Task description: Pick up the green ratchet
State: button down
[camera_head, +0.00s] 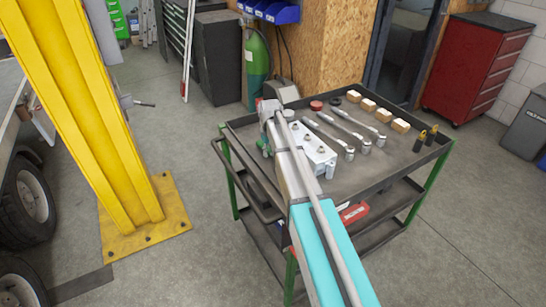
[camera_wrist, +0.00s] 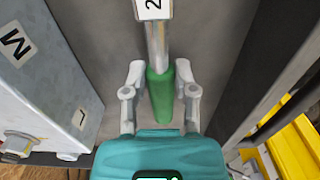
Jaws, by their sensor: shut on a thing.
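The green ratchet (camera_wrist: 160,95) shows in the wrist view with its green handle between my fingers. Its silver shaft runs toward the top of the picture, where a white label with a "2" (camera_wrist: 153,8) sits. My gripper (camera_wrist: 161,72) is shut on the green handle, one grey finger on each side. In the head view my arm reaches over the near left part of the tool cart (camera_head: 385,175). A small green patch (camera_head: 264,148) shows beside my wrist there, too small to tell what it is. My arm hides much of that area.
A grey metal block marked M and L (camera_wrist: 45,65) stands left of the ratchet. The cart's dark raised rim (camera_wrist: 238,75) runs on the right. A yellow post (camera_head: 90,110) stands left.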

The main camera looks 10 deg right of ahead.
jog(key=shift+r, duration=0.2)
notch_tip(320, 180, up, 2)
jog(key=p, duration=0.2)
jog(key=shift+r+p, duration=0.1)
jog(key=shift+p, duration=0.25)
jog(key=s+r+p, duration=1)
jog(key=s, duration=0.4)
jog(key=shift+a+r, duration=0.2)
jog(key=shift+a, duration=0.15)
jog(key=c, duration=0.9)
grip_release()
grip_shut()
jog(key=shift+w, duration=0.15)
